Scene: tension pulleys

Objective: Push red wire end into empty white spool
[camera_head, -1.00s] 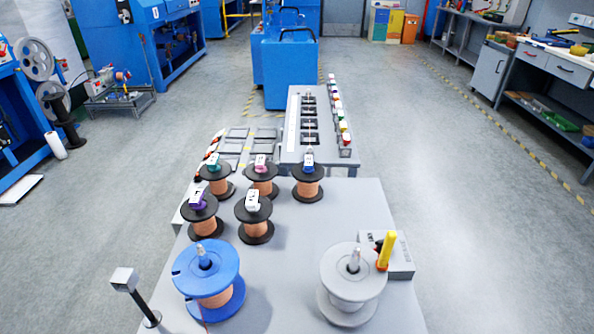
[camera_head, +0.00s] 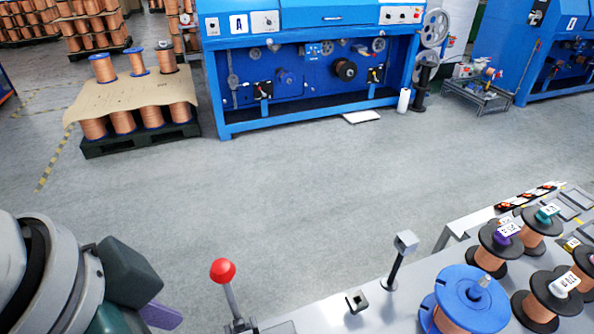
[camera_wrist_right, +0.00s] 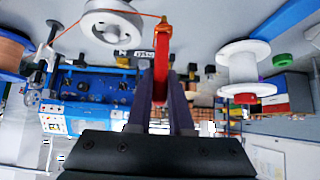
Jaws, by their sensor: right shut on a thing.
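In the right wrist view, my right gripper (camera_wrist_right: 161,105) is shut on the red wire end (camera_wrist_right: 161,62), a red piece with an orange tip. A thin red wire runs from it leftward past a pale wheel (camera_wrist_right: 112,24). A white spool (camera_wrist_right: 244,65) with a bare core stands to the right of the gripper, apart from it. In the head view, part of my left gripper (camera_head: 160,315) shows at the bottom left, with one purple finger. Its opening is hidden. The white spool and right gripper are outside the head view.
A blue spool with copper (camera_head: 466,299) is on the table (camera_head: 392,310), near a short post (camera_head: 400,255). Black-flanged copper spools (camera_head: 545,300) stand to its right. A red-knobbed lever (camera_head: 224,272) is at the front. Blue machines (camera_head: 310,75) and open floor lie beyond.

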